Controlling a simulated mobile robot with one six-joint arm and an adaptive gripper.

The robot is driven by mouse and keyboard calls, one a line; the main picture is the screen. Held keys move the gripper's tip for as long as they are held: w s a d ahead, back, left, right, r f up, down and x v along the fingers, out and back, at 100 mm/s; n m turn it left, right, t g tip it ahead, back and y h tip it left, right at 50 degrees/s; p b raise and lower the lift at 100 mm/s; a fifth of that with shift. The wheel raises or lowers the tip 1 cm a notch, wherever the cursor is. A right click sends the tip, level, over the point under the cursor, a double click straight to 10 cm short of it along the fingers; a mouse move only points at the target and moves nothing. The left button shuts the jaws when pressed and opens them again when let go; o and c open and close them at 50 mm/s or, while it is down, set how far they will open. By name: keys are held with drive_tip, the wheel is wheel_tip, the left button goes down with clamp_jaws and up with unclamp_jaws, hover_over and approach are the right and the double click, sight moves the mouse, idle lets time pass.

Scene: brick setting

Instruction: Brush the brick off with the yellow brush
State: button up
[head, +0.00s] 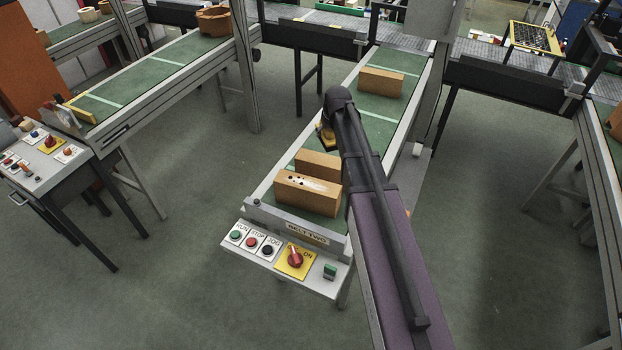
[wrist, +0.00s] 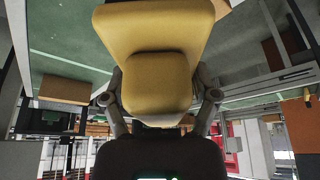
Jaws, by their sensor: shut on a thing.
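My gripper (wrist: 160,100) is shut on the yellow brush (wrist: 155,35), which fills the upper middle of the wrist view. In the head view, part of the brush (head: 326,140) shows beside the end of my arm, above the green belt; my gripper is mostly hidden there. A tan brick (head: 307,198) with a pale patch and dark specks lies at the near end of the belt. The brush is apart from it, farther up the belt. A second brick (head: 318,163) is just behind it, partly hidden.
A third brick (head: 381,82) lies farther up the belt (head: 376,130). A control panel (head: 283,257) with buttons and a red switch is at the near end. Another conveyor (head: 150,75) runs at left, with a brown pot (head: 214,21). The floor between is clear.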

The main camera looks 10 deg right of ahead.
drive_tip(key=shift+f+b, duration=2.3)
drive_tip(key=shift+f, duration=0.05)
drive_tip(key=shift+r, duration=0.1)
